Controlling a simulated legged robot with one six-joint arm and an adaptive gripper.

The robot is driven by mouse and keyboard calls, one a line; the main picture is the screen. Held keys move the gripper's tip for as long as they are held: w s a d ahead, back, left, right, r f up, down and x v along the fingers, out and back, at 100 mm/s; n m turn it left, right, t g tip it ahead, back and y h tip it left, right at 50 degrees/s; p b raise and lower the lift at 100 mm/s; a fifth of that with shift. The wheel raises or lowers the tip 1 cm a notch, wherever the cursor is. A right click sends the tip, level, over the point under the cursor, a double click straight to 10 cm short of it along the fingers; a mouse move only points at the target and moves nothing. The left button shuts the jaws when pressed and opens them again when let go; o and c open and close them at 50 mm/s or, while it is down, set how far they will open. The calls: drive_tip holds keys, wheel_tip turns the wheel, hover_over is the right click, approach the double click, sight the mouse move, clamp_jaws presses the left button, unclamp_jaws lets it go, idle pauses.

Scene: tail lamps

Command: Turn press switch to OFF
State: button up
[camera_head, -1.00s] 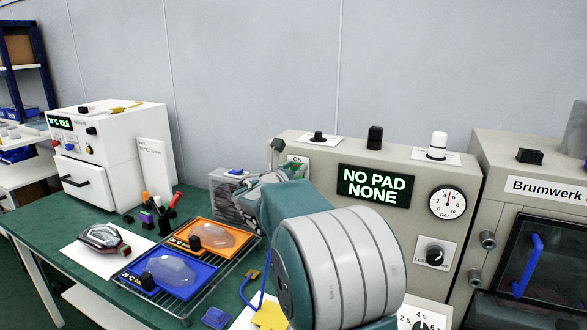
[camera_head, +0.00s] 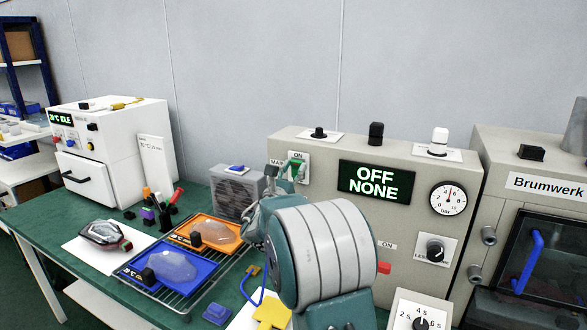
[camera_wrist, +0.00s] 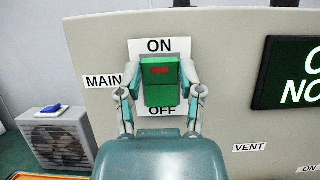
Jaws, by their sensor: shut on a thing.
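The press switch (camera_wrist: 160,92) is a green block with a red mark on its upper part. It sits on a white plate labelled ON above and OFF below, with a MAIN label (camera_wrist: 102,82) to its left. In the head view the green switch (camera_head: 297,172) shows at the upper left of the beige press. My gripper (camera_wrist: 160,70) is shut on the switch, one finger on each side. My arm hides part of the press front in the head view.
A grey fan box (camera_head: 236,192) stands left of the press. Orange (camera_head: 222,222) and blue (camera_head: 130,272) trays lie on a wire rack, with a white oven (camera_head: 120,150) farther left. A red button (camera_head: 384,267) and a gauge (camera_head: 448,199) are on the press front.

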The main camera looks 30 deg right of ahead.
drive_tip(key=shift+w+a, duration=0.1)
drive_tip(key=o, duration=1.1)
drive_tip(key=shift+o, duration=0.2)
drive_tip(key=v, duration=1.2)
